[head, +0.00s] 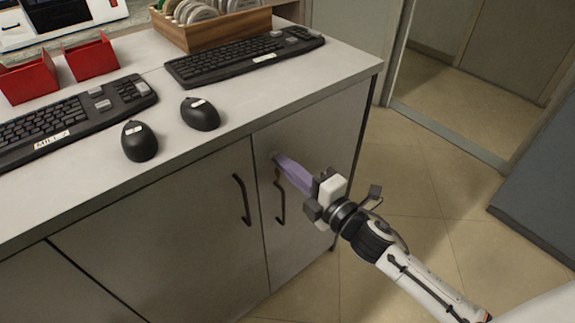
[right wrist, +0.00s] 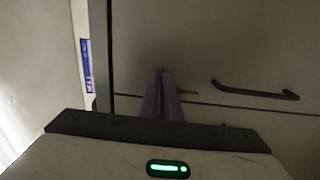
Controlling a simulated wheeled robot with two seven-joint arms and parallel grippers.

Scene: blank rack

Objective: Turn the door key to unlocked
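My right gripper (head: 276,158) reaches in from the lower right to the upper part of the right cabinet door (head: 315,122). Its long purple fingers lie close together, with their tips at the door face where the key sits. The key itself is mostly hidden by the fingers, and I cannot tell its angle. A small brown piece (head: 278,175) shows just below the fingertips. In the right wrist view the fingers (right wrist: 161,76) are nearly together, and the brown piece (right wrist: 187,92) shows beside them. My left gripper is not in view.
Dark bar handles (head: 241,199) (head: 280,197) stand out from the two doors near the gripper. The worktop (head: 225,152) above holds keyboards (head: 245,58), mice (head: 200,114), red bins (head: 92,58) and a wooden rack (head: 212,32). Floor at right is clear.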

